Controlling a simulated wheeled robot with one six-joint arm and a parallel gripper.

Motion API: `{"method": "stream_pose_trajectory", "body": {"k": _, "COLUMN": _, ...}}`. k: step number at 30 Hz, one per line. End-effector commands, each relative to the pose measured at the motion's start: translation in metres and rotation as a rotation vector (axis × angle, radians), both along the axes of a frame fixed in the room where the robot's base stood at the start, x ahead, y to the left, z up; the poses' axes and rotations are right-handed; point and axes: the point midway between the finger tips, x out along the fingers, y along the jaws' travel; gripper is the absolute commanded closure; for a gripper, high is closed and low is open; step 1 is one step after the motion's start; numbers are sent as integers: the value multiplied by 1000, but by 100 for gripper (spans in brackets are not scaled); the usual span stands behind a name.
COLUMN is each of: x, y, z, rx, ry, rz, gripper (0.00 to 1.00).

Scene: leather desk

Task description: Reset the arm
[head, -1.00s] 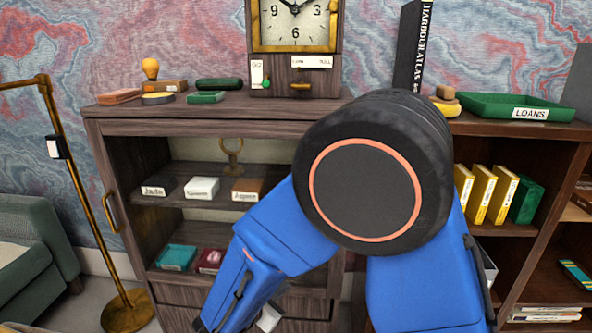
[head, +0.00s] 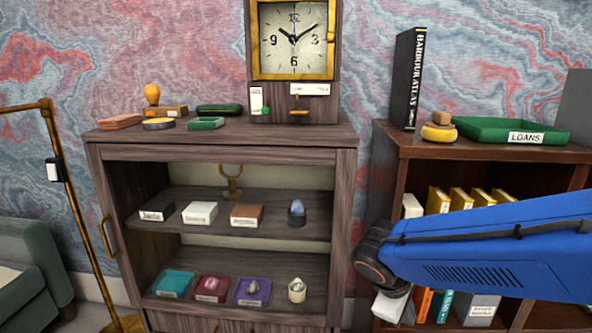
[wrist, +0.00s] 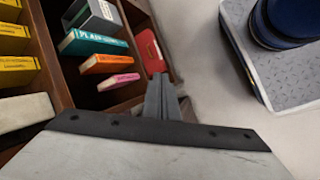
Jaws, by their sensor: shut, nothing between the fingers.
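My blue arm (head: 500,245) reaches in from the right edge of the head view, in front of the right-hand bookcase. In the wrist view my gripper (wrist: 162,82) is shut with its fingers together and nothing between them. It points down past the bookcase's lower compartment, near a red box (wrist: 149,50) and several coloured books. In the head view my gripper cannot be made out clearly; a pale grey part shows below the dark joint.
A wooden cabinet (head: 230,155) with small boxes and stones on its shelves stands left of the bookcase (head: 395,150). A green LOANS tray (head: 510,131) and a black atlas (head: 407,78) stand on the bookcase. A brass lamp (head: 75,205) is at the far left.

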Motion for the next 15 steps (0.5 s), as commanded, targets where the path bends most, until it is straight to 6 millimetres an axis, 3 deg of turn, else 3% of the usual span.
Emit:
{"method": "stream_pose_trajectory", "body": {"k": 6, "x": -39, "y": -26, "z": 16, "rx": 198, "ry": -83, "rz": -234, "gripper": 100}}
{"method": "stream_pose_trajectory", "body": {"k": 15, "x": -85, "y": -39, "z": 36, "rx": 464, "ry": -223, "rz": -523, "gripper": 100}}
